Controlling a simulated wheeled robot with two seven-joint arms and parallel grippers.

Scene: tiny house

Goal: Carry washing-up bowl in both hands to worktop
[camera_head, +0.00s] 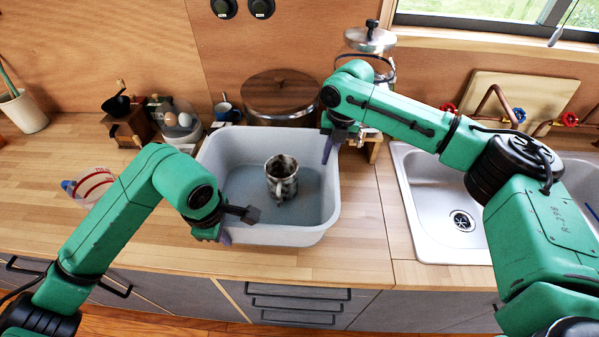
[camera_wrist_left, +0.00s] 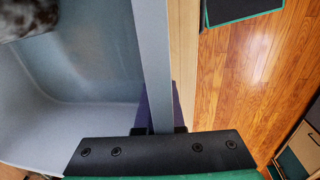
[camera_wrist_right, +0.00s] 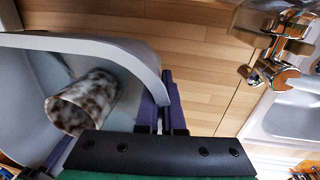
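The grey washing-up bowl (camera_head: 215,154) is on the wooden worktop (camera_head: 360,235), left of the sink, and looks level. I cannot tell whether its base touches the wood. A brown-and-white mottled mug (camera_head: 281,180) stands inside it. My left gripper (camera_head: 226,236) is at the bowl's near left rim; in the left wrist view the rim (camera_wrist_left: 154,60) runs between its close-set purple fingers. My right gripper (camera_head: 327,150) is at the far right rim; in the right wrist view its fingers sit tight on both sides of the rim (camera_wrist_right: 152,75). Both look shut on the bowl.
Behind the bowl stand a round wooden-lidded pot (camera_head: 281,94), a blue mug (camera_head: 227,112), an egg holder (camera_head: 183,121) and a metal canister (camera_head: 370,40). A measuring cup (camera_head: 93,184) is to the left. The sink (camera_head: 430,200) is to the right. Worktop front is clear.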

